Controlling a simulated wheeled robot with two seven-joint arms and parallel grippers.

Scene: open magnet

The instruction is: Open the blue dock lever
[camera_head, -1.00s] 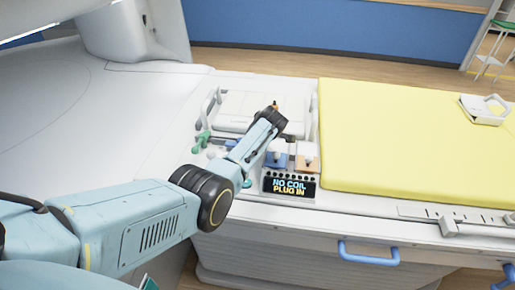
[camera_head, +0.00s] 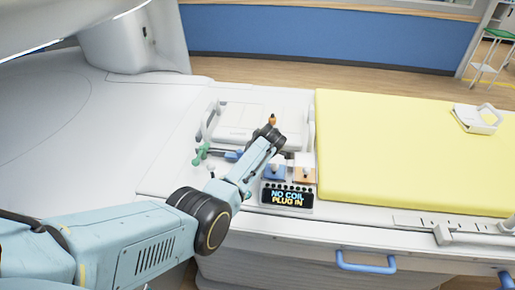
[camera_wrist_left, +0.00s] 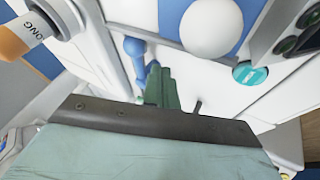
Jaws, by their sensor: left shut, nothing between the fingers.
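A blue dock plate (camera_head: 275,172) with a pale knob on it sits on the white bed end, just right of my left arm. In the left wrist view a white ball knob (camera_wrist_left: 212,27) stands in front of a blue plate (camera_wrist_left: 172,14). My left gripper (camera_head: 268,135) is shut and empty, its dark end slightly above and left of the blue dock in the head view. Its fingertips are not clear in the wrist view, where a dark edge crosses the foreground. My right gripper is not in view.
An orange dock (camera_head: 304,175) stands right of the blue one, above a display (camera_head: 287,198) reading "NO COIL PLUG IN". A green handle (camera_head: 201,154) with a blue rod (camera_head: 229,155) lies to the left. A yellow mattress (camera_head: 400,150) lies right; a teal button (camera_wrist_left: 250,73) is close.

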